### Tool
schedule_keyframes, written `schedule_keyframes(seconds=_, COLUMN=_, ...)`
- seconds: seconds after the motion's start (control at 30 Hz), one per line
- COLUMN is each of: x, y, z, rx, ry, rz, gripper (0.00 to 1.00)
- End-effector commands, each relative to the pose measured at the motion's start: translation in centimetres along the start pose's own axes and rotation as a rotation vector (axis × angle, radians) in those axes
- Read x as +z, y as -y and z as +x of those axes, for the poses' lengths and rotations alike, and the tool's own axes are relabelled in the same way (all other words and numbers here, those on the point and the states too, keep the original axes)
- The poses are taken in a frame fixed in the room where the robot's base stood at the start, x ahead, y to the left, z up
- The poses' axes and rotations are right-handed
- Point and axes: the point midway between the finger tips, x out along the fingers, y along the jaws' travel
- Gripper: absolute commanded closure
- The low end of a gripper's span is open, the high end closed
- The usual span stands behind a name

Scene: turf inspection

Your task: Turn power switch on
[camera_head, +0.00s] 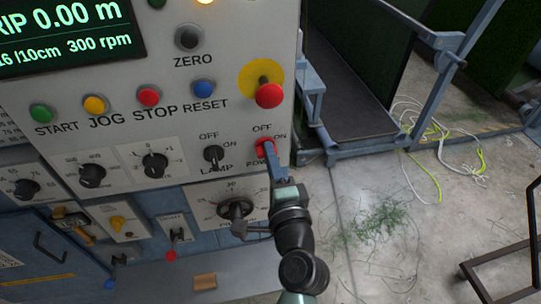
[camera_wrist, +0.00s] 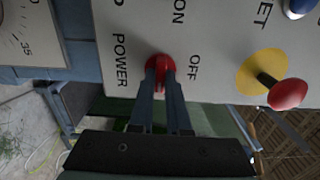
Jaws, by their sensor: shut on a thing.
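The power switch is a red rotary knob on the light grey panel, with OFF above it and ON to its right. It shows in the head view (camera_head: 262,145) at the panel's lower right and in the wrist view (camera_wrist: 159,63). My gripper (camera_head: 268,148) is at the switch, and in the wrist view its two fingers (camera_wrist: 160,72) close on the red knob from both sides. The fingers hide part of the knob, and I cannot tell which mark it points to. The POWER label is partly covered in the head view.
A red mushroom button (camera_head: 269,95) on a yellow disc sticks out just above the switch. The black LAMP knob (camera_head: 213,155) is to its left, and a dial with a handle (camera_head: 237,209) is below. Cables (camera_head: 440,135) lie on the floor at right.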

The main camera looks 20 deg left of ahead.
Motion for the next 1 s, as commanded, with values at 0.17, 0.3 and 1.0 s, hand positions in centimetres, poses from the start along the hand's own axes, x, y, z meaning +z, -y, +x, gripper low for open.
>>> schedule_keyframes(seconds=0.17, x=0.0, y=-0.1, z=0.0, rx=0.002, ry=0.000, rz=0.002, gripper=0.60)
schedule_keyframes(seconds=0.3, x=0.0, y=-0.1, z=0.0, rx=0.001, ry=0.000, rz=0.001, gripper=0.55)
schedule_keyframes(seconds=1.0, x=-0.1, y=-0.5, z=-8.2, rx=0.002, ry=-0.004, rz=0.000, gripper=0.55)
